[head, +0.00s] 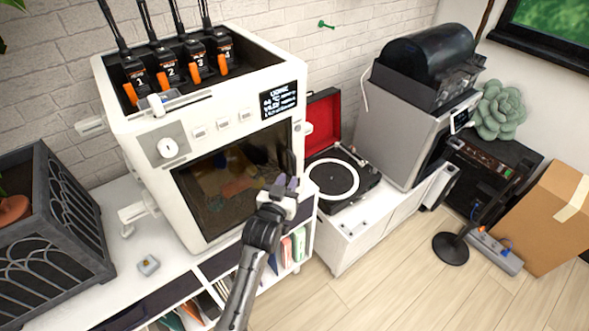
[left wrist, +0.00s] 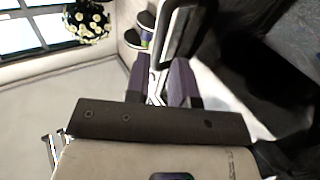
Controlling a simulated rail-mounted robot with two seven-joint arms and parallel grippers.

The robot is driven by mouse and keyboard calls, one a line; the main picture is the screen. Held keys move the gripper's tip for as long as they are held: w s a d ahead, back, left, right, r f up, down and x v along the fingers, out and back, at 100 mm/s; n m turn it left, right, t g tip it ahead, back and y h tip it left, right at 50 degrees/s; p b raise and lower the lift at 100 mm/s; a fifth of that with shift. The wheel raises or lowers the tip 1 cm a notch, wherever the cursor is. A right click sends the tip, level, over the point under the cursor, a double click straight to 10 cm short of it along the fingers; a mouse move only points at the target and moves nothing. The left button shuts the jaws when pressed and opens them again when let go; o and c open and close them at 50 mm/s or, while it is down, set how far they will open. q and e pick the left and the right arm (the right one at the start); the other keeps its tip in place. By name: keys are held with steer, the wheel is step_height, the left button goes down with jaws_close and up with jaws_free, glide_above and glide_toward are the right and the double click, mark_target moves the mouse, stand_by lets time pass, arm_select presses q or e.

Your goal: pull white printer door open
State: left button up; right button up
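The white printer (head: 135,150) stands on a white cabinet, its front facing right of centre. Its dark glass door (head: 225,190) looks closed, with a brown object faintly visible behind it. A dark upright handle (head: 291,162) is at the door's right edge. My left gripper (head: 286,184) is at the handle's lower part. In the left wrist view, its two purple fingers (left wrist: 158,82) are close together, with the narrow handle bar (left wrist: 186,25) running down between them. The fingers look closed on the bar, though contact is partly hidden. My right gripper is in neither view.
A record player (head: 335,180) with a red lid sits right of the printer. A grey machine (head: 400,125) stands beyond it. A dark planter (head: 60,215) is at left. Open floor (head: 385,270) lies in front of the cabinets, with a cardboard box (head: 550,220) at right.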

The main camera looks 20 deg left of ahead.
mark_target(294, 169)
arm_select(q)
steer(key=shift+w, duration=2.9)
steer(key=shift+c, duration=0.4)
jaws_close()
